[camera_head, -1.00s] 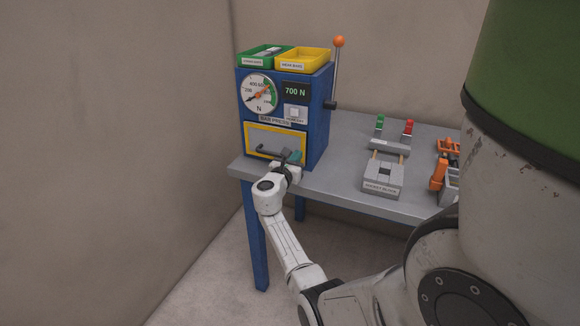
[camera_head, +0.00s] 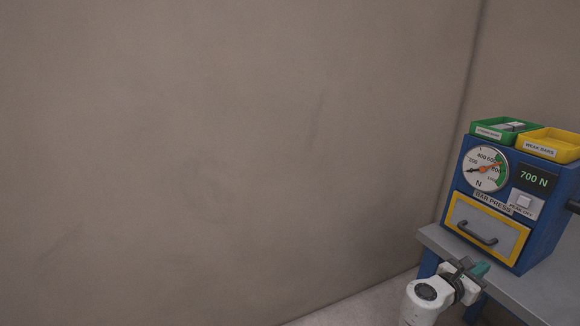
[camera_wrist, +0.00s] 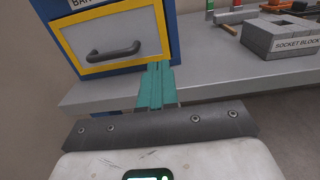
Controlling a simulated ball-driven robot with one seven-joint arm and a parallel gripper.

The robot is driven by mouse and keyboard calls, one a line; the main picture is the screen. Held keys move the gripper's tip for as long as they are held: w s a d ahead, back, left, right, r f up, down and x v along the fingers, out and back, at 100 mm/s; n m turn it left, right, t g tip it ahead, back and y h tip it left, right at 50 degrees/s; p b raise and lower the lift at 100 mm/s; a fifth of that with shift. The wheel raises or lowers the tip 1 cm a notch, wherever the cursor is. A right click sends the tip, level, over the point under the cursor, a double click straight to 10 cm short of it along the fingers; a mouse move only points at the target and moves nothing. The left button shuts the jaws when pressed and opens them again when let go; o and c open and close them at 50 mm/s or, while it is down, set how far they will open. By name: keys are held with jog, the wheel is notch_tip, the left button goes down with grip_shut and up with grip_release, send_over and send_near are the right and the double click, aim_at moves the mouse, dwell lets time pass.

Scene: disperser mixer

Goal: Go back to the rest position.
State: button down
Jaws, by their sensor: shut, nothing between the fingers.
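My gripper (camera_head: 474,268) shows at the lower right of the head view, in front of the blue bar press (camera_head: 538,232). In the wrist view its teal fingers (camera_wrist: 157,86) are closed together and empty. They point toward the table edge, below and right of the press drawer's dark handle (camera_wrist: 113,52), and are apart from it. The drawer (camera_head: 487,228), grey in a yellow frame, looks shut. The press dial and a display reading 700 N (camera_head: 533,180) face me.
A green tray (camera_head: 500,131) and a yellow tray (camera_head: 549,145) sit on the press. The grey table (camera_wrist: 215,75) also carries a socket block (camera_wrist: 280,40) at right in the wrist view. A bare wall (camera_head: 220,150) fills the left of the head view.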

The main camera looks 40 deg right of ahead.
jog(key=a+f+m+t+y, duration=0.2)
jog(key=a+f+m+y, duration=0.4)
jog(key=a, duration=0.5)
jog(key=a+f+m+t+y, duration=0.25)
jog(key=a+f+m, duration=0.45)
jog(key=a, duration=0.4)
jog(key=s+a+f+m+y, duration=0.1)
jog(key=a+y, duration=0.3)
jog(key=a, duration=0.6)
jog(key=s+a+f+m+y, duration=0.1)
jog(key=s+a+y, duration=0.3)
jog(key=a, duration=0.6)
jog(key=shift+s+a+f+m+y, duration=0.15)
jog(key=shift+s+f+m+y, duration=0.25)
jog(key=shift+f+y, duration=0.1)
jog(key=shift+t, duration=0.25)
